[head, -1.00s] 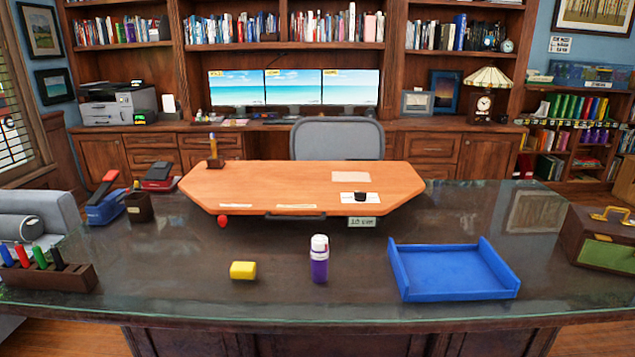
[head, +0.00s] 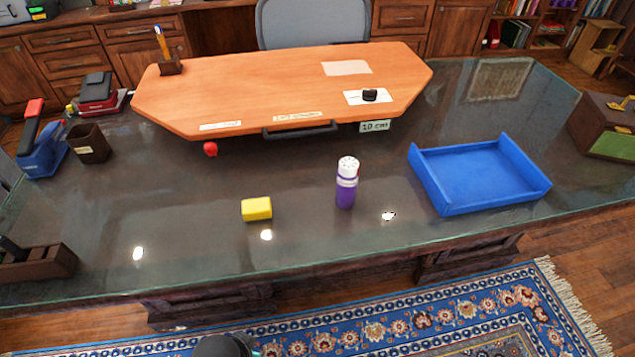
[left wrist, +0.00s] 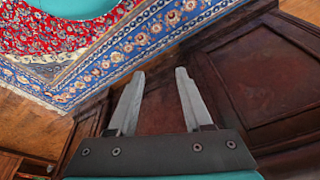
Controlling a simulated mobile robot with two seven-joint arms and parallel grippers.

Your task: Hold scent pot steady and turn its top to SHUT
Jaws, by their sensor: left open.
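The scent pot (head: 346,192) stands upright on the dark glass-topped desk, with a purple body and a white top (head: 348,165). A small red mark shows on its right side near the top; any lettering is too small to read. No gripper touches it. My left gripper shows in the left wrist view (left wrist: 160,72), open and empty, its two grey fingers apart in front of dark wood panels. The scent pot is not in that view. A dark rounded part at the bottom edge of the head view seems to be mine. My right gripper is not seen.
On the desk (head: 300,240), a yellow block (head: 257,209) lies left of the pot and a blue tray (head: 480,208) stands to its right. A raised orange board (head: 270,85) is behind. A small red ball (head: 210,149) sits near its edge. Desk around the pot is clear.

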